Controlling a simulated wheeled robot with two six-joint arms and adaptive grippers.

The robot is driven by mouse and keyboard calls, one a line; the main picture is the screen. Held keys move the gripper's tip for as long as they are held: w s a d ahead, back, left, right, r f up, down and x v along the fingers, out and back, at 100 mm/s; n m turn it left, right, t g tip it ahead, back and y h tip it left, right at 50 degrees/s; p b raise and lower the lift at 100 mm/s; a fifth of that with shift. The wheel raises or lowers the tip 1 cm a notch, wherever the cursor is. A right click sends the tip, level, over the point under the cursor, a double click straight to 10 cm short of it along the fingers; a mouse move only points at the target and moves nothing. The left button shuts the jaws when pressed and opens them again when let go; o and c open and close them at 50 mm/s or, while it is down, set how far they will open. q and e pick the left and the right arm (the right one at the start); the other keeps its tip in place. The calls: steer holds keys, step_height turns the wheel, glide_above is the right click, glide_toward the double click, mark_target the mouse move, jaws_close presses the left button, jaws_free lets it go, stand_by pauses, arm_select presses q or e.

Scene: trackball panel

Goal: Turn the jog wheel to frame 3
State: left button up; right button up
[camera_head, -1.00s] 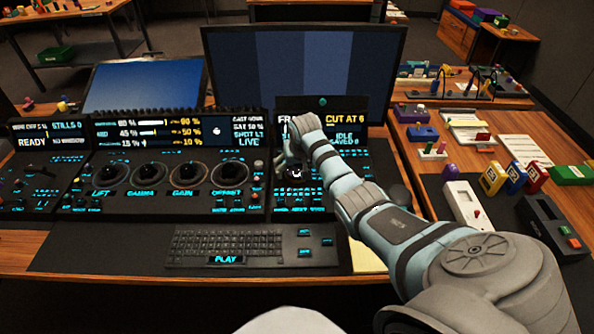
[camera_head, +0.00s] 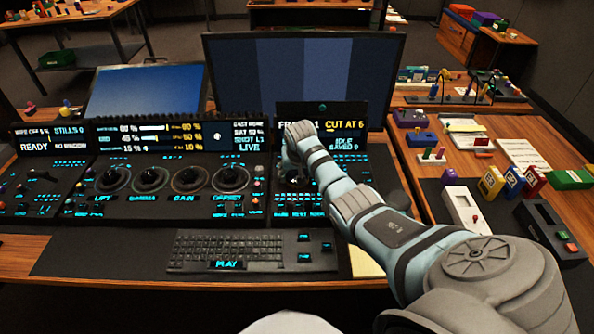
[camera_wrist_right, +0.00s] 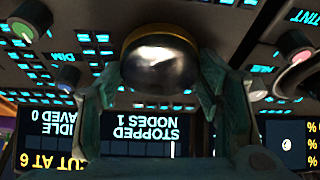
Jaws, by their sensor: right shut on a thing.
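The jog wheel (camera_wrist_right: 160,62) looks like a dark, shiny round knob with a brass-coloured band, on the black panel in the right wrist view. My right gripper (camera_wrist_right: 158,85) has one finger on each side of it and is shut on it. In the head view my right wrist hangs over the right-hand panel and hides most of the wheel. The small display (camera_head: 340,125) behind it reads "CUT AT 6", "IDLE" and "SAVED 0". Its frame line is partly covered by my wrist but seems to end in 1. My left gripper is not in view.
Lit buttons and small knobs surround the wheel, including a green-topped knob (camera_wrist_right: 22,32) and a pink-topped knob (camera_wrist_right: 297,45). Several trackballs with rings (camera_head: 188,180) lie to the left. A keyboard (camera_head: 228,248) lies in front. A large monitor (camera_head: 305,80) stands behind.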

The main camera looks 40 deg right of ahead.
steer(key=shift+o, duration=0.2)
steer(key=shift+a+m+g+p, duration=0.1)
steer(key=shift+m+g+p, duration=0.3)
steer(key=shift+m, duration=0.7)
steer(key=shift+w+f+m+h, duration=0.1)
steer(key=shift+m+h, duration=0.4)
steer(key=shift+m, duration=0.4)
steer(key=shift+m+g+b, duration=0.3)
steer(key=shift+m+b, duration=0.15)
steer(key=shift+m, duration=0.05)
steer(key=shift+f+m+b, duration=0.1)
steer(key=shift+m+b, duration=0.3)
steer(key=m+g+h+b, duration=0.1)
steer(key=m+b, duration=0.2)
steer(key=b, duration=0.2)
steer(key=shift+w+m+g, duration=0.1)
steer(key=shift+m+g, duration=0.2)
steer(key=shift+m+b, duration=0.6)
steer(key=shift+b, duration=0.5)
steer(key=shift+c, duration=0.2)
steer(key=shift+r, duration=0.2)
steer(key=o, duration=1.2)
